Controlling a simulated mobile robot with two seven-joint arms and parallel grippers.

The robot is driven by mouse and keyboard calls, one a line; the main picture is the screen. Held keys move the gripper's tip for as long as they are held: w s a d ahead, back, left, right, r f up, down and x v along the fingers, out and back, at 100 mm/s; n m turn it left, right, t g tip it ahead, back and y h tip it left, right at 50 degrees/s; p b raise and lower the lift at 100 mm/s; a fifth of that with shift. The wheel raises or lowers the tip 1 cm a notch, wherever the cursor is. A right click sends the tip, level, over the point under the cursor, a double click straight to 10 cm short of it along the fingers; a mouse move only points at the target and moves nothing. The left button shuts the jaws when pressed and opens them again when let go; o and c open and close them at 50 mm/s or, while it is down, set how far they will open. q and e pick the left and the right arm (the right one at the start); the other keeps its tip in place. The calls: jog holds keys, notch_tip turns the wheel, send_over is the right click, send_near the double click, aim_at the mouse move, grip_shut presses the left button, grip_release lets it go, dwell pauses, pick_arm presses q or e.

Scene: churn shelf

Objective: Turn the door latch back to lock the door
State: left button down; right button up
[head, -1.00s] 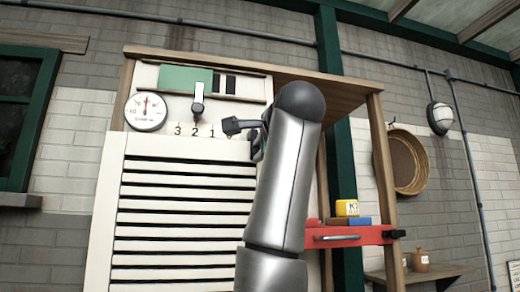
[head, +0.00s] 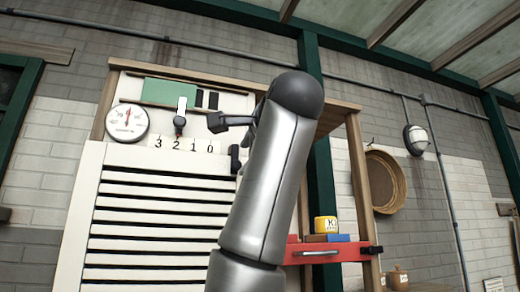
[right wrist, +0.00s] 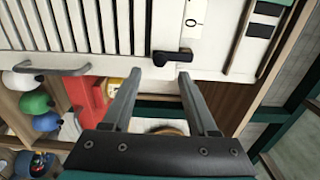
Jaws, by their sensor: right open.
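The white slatted door (head: 160,215) fills the left middle of the head view. Its small black door latch (head: 235,158) shows at its upper right, beside the number 0 and partly behind my arm. In the right wrist view the latch (right wrist: 172,58) is an L-shaped black piece near the door's edge. My right gripper (right wrist: 159,74) is open there, with the latch just beyond and between its fingertips; nothing is held. In the head view the dark right gripper (head: 220,122) is mostly covered by my forearm, above the latch. My left gripper is out of view.
A round dial (head: 127,122) and a small lever (head: 180,118) sit above the door. A red drawer (head: 335,252) with a yellow tin (head: 325,224) is at the right.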

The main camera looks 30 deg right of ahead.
jog(key=b+v, duration=0.2)
jog(key=v, duration=0.7)
jog(key=shift+s+a, duration=0.15)
jog(key=shift+s, duration=0.2)
